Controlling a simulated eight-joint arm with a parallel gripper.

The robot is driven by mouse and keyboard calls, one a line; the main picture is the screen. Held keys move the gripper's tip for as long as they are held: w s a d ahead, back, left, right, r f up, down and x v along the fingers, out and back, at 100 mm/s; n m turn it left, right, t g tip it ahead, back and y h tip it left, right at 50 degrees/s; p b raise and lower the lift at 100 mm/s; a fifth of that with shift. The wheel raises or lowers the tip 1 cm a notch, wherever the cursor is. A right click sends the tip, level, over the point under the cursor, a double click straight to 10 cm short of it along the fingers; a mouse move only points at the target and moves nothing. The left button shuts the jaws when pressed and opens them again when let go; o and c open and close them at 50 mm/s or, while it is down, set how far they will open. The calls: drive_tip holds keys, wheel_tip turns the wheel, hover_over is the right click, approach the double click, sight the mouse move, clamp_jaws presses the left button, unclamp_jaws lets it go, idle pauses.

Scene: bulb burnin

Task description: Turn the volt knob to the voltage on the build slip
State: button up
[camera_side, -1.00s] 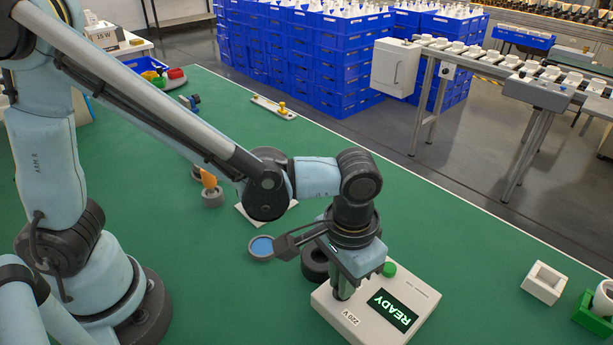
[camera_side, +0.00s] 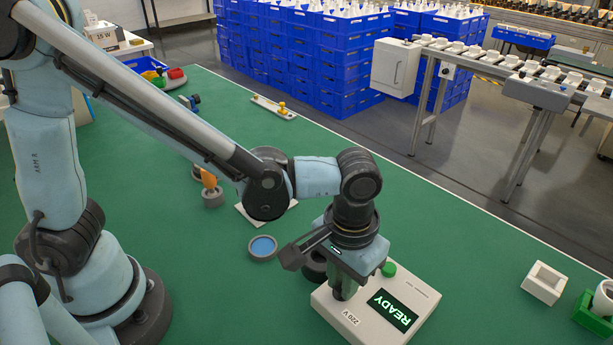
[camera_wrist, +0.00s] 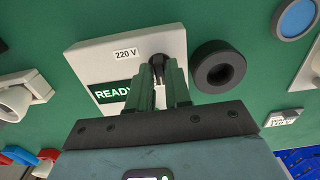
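The test box (camera_side: 412,283) is white, with a lit green screen (camera_side: 393,309) reading READY and a label (camera_side: 350,317) reading 220 V. In the wrist view the box (camera_wrist: 118,42) shows the same label (camera_wrist: 125,54). My gripper (camera_side: 340,291) points down at the box beside the screen. In the wrist view its two fingers (camera_wrist: 162,84) stand close on either side of the dark volt knob (camera_wrist: 158,63) and appear shut on it. The fingers hide most of the knob and its pointer. I cannot make out a readable build slip.
A green button (camera_side: 389,269) is on the box. A black ring (camera_wrist: 218,67) stands beside it. A blue-topped round dish (camera_side: 262,247) and a white square holder (camera_side: 543,282) are on the green table. Blue crates (camera_side: 330,60) stand beyond the table.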

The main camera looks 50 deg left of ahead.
drive_tip(key=shift+o, duration=1.4)
wheel_tip(320, 180, up, 12)
drive_tip(key=a+f+t, duration=0.2)
drive_tip(key=a+t, duration=0.5)
drive_tip(key=a, duration=1.4)
drive_tip(key=shift+w+f, duration=0.25)
drive_tip(key=shift+f, duration=0.05)
